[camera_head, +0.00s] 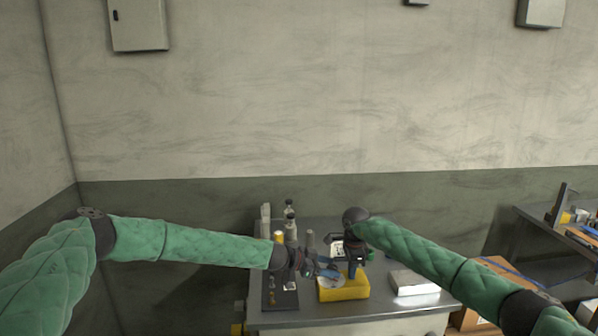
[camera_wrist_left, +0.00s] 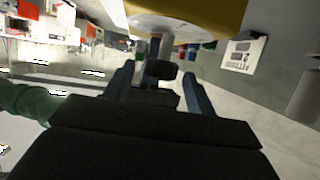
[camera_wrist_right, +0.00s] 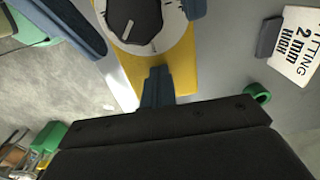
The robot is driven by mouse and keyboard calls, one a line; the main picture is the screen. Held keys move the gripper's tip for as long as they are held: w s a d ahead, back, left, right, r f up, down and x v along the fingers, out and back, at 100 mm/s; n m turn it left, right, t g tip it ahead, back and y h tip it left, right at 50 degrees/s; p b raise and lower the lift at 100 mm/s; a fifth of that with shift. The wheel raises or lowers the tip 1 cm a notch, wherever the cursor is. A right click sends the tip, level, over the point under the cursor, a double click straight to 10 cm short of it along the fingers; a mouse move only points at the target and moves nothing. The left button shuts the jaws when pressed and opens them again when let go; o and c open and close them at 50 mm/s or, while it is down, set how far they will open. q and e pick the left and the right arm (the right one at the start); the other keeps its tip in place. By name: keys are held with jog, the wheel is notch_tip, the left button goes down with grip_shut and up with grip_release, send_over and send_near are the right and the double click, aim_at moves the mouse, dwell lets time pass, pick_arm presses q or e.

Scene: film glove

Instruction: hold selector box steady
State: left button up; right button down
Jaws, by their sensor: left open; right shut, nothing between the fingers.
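The selector box (camera_head: 345,292) is yellow and sits on the grey table, with a white round dial on it. It fills the top of the left wrist view (camera_wrist_left: 215,18) and shows in the right wrist view (camera_wrist_right: 182,65). A dark knob (camera_wrist_right: 135,18) with a white line stands on the dial. My left gripper (camera_head: 330,268) is open, its blue fingers on either side of the knob in the left wrist view; I cannot tell whether they touch it. My right gripper (camera_head: 353,272) is shut and empty, its fingertips over the box's yellow top; contact is unclear.
A printed card (camera_wrist_right: 300,45) and a green ring (camera_wrist_right: 258,93) are close to the box. A silver box (camera_head: 413,283) lies to its right. A dark tray (camera_head: 269,300) and bottles (camera_head: 290,212) stand to the left. Bare table (camera_head: 390,309) shows in front.

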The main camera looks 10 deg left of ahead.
pick_arm(q)
jog(key=shift+s+d+f+n+t+y, duration=0.1)
jog(key=shift+s+n+t+y, duration=0.05)
jog(key=shift+n+t+y, duration=0.6)
jog(key=shift+s+d+f+n+t+y, duration=0.15)
jog(key=shift+n+t+y, duration=0.3)
jog(key=shift+n+t, duration=0.45)
jog(key=shift+r+n+t+y, duration=0.15)
jog(key=shift+n+t+y, duration=0.65)
jog(key=shift+n, duration=0.2)
jog(key=shift+r+n+t+y, duration=0.1)
jog(key=shift+n+t+y, duration=0.55)
jog(key=shift+n+y, duration=0.25)
jog(key=shift+s+a+n, duration=0.1)
jog(key=shift+s+n, duration=0.15)
jog(key=v, duration=1.2)
jog(key=w+a+r+m+t+h, duration=0.1)
jog(key=w+a+r+m+h, duration=0.2)
jog(key=w+r+m, duration=0.4)
jog(key=w+a+r+m+t+h, duration=0.1)
jog(key=w+a+r+m+h, duration=0.2)
jog(key=w+r, duration=1.2)
jog(key=shift+w+a+r+m+t, duration=0.35)
jog(key=shift+w+m, duration=0.95)
jog(key=shift+m, duration=0.6)
